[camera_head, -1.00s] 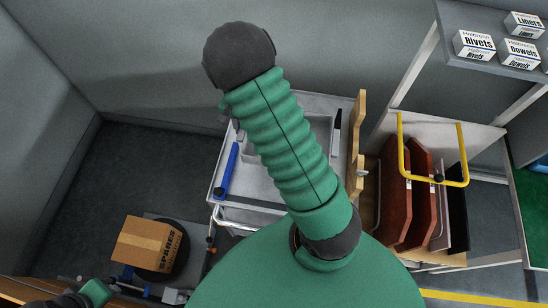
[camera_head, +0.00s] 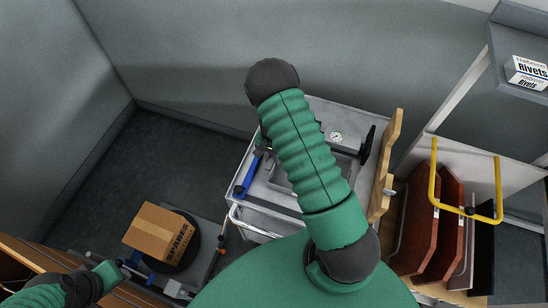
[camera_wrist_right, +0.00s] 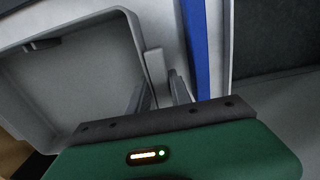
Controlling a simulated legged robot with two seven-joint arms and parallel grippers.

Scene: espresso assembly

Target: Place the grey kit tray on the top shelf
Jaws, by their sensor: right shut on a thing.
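The grey kit tray (camera_wrist_right: 80,75) fills the left of the right wrist view, a shallow tray with a raised rim. My right gripper (camera_wrist_right: 163,88) is shut on its rim, one finger on each side. In the head view, my green right arm covers much of the tray (camera_head: 283,177), which is at the cart top; I cannot tell whether it rests there. The right gripper (camera_head: 262,143) is mostly hidden behind the arm. My left gripper (camera_head: 120,268) is low at the left, too small to read. The top shelf (camera_head: 505,45) is at the upper right.
A Rivets box (camera_head: 527,72) stands on the shelf. The grey cart (camera_head: 240,210) carries a blue-handled tool (camera_head: 248,177) and a gauge (camera_head: 336,136). A wooden rack (camera_head: 388,165), red boards (camera_head: 420,230) and a yellow bar frame (camera_head: 483,218) stand right. A Spares box (camera_head: 158,232) sits lower left.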

